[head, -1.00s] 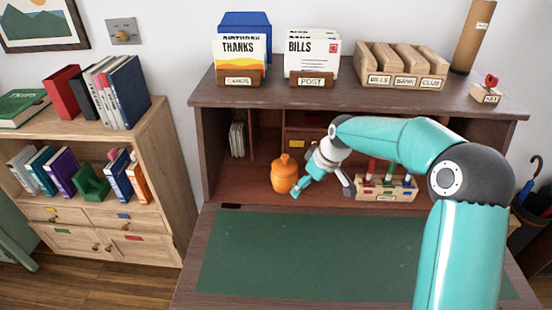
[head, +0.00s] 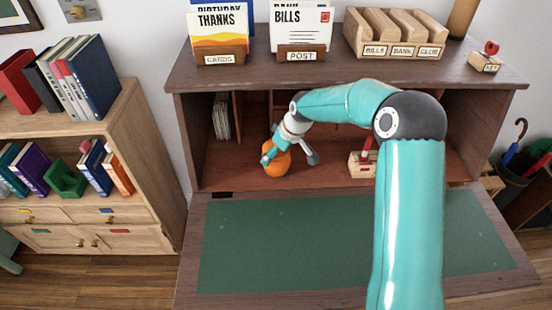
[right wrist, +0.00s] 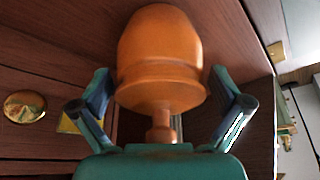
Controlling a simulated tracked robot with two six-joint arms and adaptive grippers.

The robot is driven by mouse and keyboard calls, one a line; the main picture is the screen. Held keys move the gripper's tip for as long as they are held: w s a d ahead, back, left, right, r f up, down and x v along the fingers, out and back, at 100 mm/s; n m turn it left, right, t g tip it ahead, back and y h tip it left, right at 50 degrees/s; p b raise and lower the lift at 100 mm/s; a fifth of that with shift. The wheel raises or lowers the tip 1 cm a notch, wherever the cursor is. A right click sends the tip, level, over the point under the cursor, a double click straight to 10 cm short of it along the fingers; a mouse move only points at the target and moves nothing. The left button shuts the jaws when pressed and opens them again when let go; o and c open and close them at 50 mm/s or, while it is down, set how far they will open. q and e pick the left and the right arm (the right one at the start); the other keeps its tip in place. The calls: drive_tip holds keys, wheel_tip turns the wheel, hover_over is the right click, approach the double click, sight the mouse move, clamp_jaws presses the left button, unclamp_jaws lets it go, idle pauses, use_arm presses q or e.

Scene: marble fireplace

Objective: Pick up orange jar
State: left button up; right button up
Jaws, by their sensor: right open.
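The orange jar (head: 278,161) stands on the floor of the desk's open compartment in the head view, partly hidden by my right gripper (head: 276,148). In the right wrist view the orange jar (right wrist: 162,58) fills the middle, with its knob toward the gripper's palm. The two fingers of my right gripper (right wrist: 160,97) are spread on either side of it. A gap shows between each finger and the jar. My left gripper is in neither view.
The desk's upper shelf (head: 330,83) closes the compartment from above. A wooden holder (head: 361,164) with a red item stands right of the jar. Letters (head: 221,116) stand to its left. The green desk mat (head: 290,240) is clear apart from my arm over its right side.

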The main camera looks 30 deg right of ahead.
drive_tip(key=shift+f, duration=0.25)
drive_tip(key=c, duration=1.2)
drive_tip(key=shift+w, duration=0.1)
drive_tip(key=shift+r, duration=0.15)
